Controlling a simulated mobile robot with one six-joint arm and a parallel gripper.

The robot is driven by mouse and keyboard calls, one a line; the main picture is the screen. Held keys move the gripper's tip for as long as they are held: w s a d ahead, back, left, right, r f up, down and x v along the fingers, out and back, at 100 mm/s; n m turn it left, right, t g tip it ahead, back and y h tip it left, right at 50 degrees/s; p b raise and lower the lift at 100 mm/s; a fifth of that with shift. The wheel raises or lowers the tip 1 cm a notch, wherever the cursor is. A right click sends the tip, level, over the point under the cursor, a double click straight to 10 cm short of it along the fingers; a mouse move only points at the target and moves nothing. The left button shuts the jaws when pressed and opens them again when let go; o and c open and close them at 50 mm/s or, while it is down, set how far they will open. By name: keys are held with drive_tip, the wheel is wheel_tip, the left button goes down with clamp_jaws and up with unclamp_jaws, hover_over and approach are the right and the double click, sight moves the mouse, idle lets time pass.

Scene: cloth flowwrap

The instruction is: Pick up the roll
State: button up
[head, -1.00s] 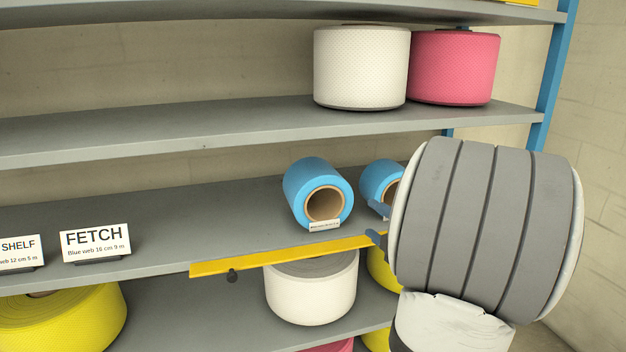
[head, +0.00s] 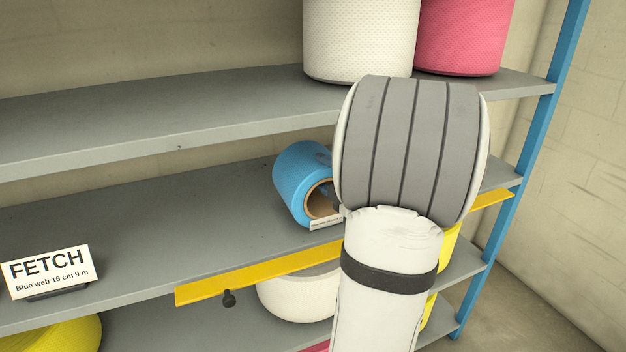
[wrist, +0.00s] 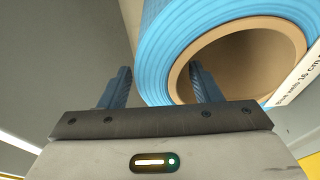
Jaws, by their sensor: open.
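The blue roll (head: 297,188) lies on its side on the middle shelf, its brown core (head: 320,204) facing out. My gripper (head: 330,174) is at its right side, open. In the wrist view the roll (wrist: 155,45) fills the upper right. The gripper (wrist: 158,76) there has one finger outside the roll's rim and the other in front of or just inside the core opening. The roll's wall shows between them; contact cannot be told. A label (wrist: 300,82) reading "Blue web 16 cm" sits by the core. My arm hides part of the roll's right side.
A FETCH sign (head: 50,270) reading "Blue web 16 cm 9 m" stands at the left. A yellow strip (head: 255,275) runs along the shelf edge. White (head: 355,40) and pink (head: 462,35) rolls stand above.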

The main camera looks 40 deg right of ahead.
drive_tip(key=w, duration=0.2)
drive_tip(key=shift+w+d+r+p, duration=0.15)
drive_tip(key=shift+w+d+p, duration=0.1)
drive_tip(key=shift+w+p, duration=0.05)
drive_tip(key=shift+w, duration=0.4)
drive_tip(key=shift+s, duration=0.1)
clamp_jaws()
